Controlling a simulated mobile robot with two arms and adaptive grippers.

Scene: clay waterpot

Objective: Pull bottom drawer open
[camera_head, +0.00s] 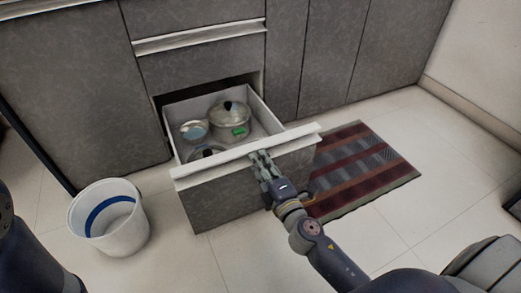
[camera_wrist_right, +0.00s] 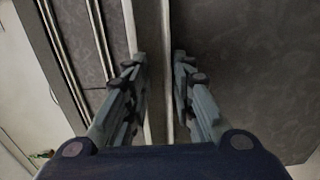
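The bottom drawer (camera_head: 250,183) is pulled well out of the grey cabinet, with a pale handle rail (camera_head: 215,167) along its front's top edge. Inside are a lidded pot (camera_head: 231,120), a small bowl (camera_head: 194,130) and another round lid (camera_head: 206,151), partly hidden by the front. My right gripper (camera_head: 260,158) is at the rail, right of its middle. My left gripper is not in view.
A white bucket (camera_head: 110,222) with a blue band stands on the tiles left of the drawer. A striped rug (camera_head: 360,170) lies to its right. A closed drawer (camera_head: 200,60) is above. Tiled floor in front is mostly clear.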

